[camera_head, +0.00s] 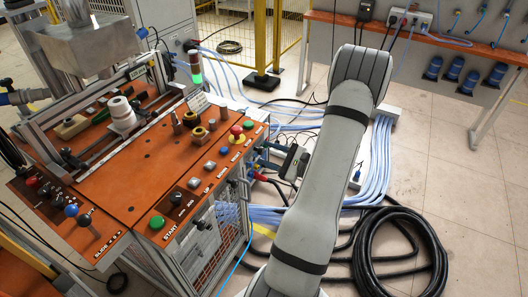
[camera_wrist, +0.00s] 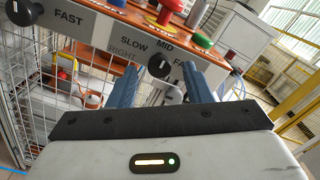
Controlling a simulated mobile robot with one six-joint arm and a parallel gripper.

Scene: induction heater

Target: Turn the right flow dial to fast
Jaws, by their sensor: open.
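The right flow dial (camera_wrist: 160,66) is a round black knob on the grey front panel, under the printed words SLOW and MID. The start of FAST shows to its right, and RIGHT is printed to its left. A pale mark shows on the knob, but its exact setting is hard to read. My gripper (camera_wrist: 160,72) is open, with one blue finger to the left of the dial and the other to the right. The fingers appear apart from the knob; depth is hard to judge.
Another black dial (camera_wrist: 23,11) sits at the upper left beside the word FAST. A red button (camera_wrist: 231,34) and other controls stand above the panel. In the head view, an orange-topped machine (camera_head: 130,185) stands left of my arm, with a black cable coil (camera_head: 425,262) on the floor.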

